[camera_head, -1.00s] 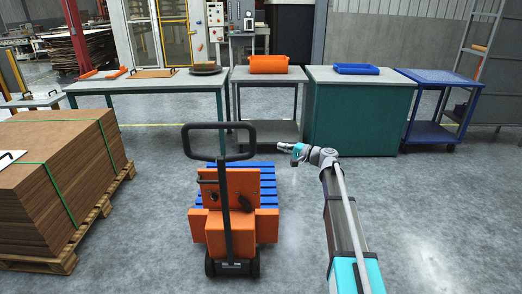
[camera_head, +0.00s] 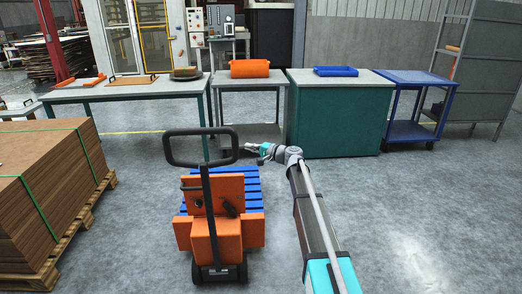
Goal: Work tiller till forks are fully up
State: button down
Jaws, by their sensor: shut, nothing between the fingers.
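An orange pallet jack (camera_head: 222,205) stands in front of me, left of my arm. Its black tiller (camera_head: 207,185) rises upright on the near side and ends in a black loop handle (camera_head: 168,150). A blue slatted pallet (camera_head: 252,188) lies just beyond the orange body, and the forks are hidden there, so their height cannot be told. My gripper (camera_head: 249,147) is shut and empty. In the picture it is just right of the loop handle, pointing left, apart from it as far as I can tell.
A strapped stack of brown boards (camera_head: 45,190) on a wooden pallet (camera_head: 75,235) is at the left. A long table (camera_head: 130,93), a grey cart, a green cabinet (camera_head: 338,115) and a blue cart (camera_head: 412,80) line the back. The floor at right is clear.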

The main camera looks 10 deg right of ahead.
jog(key=shift+s+a, duration=0.55)
jog(key=shift+a, duration=0.4)
jog(key=shift+s+a, duration=0.55)
jog(key=shift+a, duration=0.35)
